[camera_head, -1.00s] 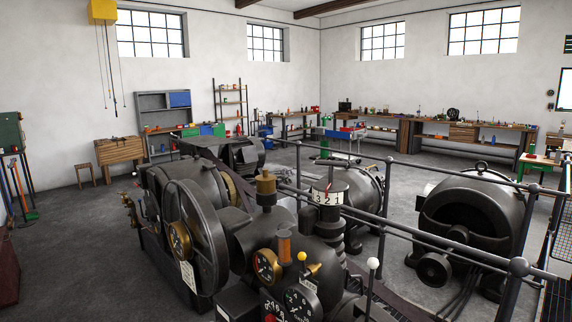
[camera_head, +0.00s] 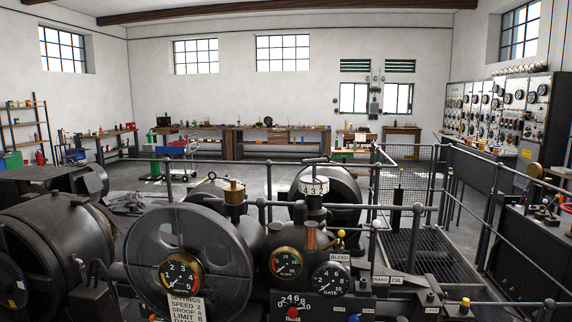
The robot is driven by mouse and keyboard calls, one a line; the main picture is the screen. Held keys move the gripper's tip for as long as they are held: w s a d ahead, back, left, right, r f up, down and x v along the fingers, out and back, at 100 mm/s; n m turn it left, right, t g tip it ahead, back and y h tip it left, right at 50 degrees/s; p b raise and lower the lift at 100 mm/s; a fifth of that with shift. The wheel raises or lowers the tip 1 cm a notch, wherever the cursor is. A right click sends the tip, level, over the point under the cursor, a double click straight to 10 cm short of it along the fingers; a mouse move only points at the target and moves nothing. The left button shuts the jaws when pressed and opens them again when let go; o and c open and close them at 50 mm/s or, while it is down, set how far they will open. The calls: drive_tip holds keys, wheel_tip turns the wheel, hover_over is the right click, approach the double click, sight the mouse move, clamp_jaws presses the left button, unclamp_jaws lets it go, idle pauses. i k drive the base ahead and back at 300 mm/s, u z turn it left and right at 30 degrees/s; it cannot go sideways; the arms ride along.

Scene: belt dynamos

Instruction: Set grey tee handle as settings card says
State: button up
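A grey tee handle (camera_head: 315,161) stands on top of a post above a white drum scale (camera_head: 314,187) with black numbers, where 4, 3 and 2 seem to show. A red mark shows near the scale, but I cannot tell the exact setting. The white settings card (camera_head: 186,308) hangs below a brass-rimmed gauge on the large dark wheel. It reads SPEED 2, DROOP 8, LIMIT 8, with a DAMP line cut by the bottom edge. No label that ties the handle to a card line is legible. My gripper is not in view.
Gauges (camera_head: 286,262), a GATE dial (camera_head: 331,279), a yellow-knobbed lever (camera_head: 341,234) and a red knob (camera_head: 293,312) crowd around the post. Grey railings (camera_head: 460,203) run behind and right. A grated walkway (camera_head: 408,250) lies right, before a switchboard (camera_head: 497,115).

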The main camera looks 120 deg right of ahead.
sight(313, 162)
drive_tip(key=i, duration=0.05)
drive_tip(key=z, duration=1.6)
